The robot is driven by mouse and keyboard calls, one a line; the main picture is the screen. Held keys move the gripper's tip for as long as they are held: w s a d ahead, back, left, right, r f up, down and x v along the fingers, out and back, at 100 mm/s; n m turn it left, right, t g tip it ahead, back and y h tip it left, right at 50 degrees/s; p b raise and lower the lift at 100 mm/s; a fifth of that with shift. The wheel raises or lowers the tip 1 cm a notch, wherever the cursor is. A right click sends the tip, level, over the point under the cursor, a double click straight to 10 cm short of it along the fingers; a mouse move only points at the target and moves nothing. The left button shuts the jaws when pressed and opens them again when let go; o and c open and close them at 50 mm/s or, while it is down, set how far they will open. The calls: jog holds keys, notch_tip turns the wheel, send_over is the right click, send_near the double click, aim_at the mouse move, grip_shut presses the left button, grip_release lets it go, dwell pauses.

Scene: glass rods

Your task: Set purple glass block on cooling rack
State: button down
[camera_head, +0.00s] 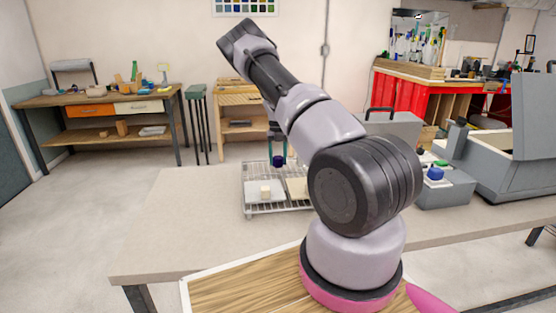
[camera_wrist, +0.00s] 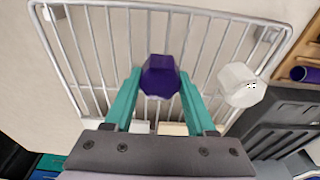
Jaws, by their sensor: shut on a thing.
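The purple glass block (camera_head: 278,161) is held between the teal fingers of my gripper (camera_head: 277,152), above the back part of the wire cooling rack (camera_head: 246,178). In the wrist view the dark purple block (camera_wrist: 160,72) sits between the two fingertips (camera_wrist: 160,84), with the bars of the cooling rack (camera_wrist: 96,40) behind it. I cannot tell how large the gap between block and bars is. The rack stands on the table and my arm hides its right side in the head view.
A whitish faceted block (camera_wrist: 242,85) appears by the rack's right edge in the wrist view. A purple piece (camera_wrist: 305,74) lies farther right. A small cream block (camera_head: 265,192) shows at the rack's front. Grey equipment (camera_head: 445,188) stands right; the table's left (camera_head: 180,215) is clear.

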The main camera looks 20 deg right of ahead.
jog(key=shift+c, duration=1.1)
grip_release()
jog(key=shift+f, duration=0.1)
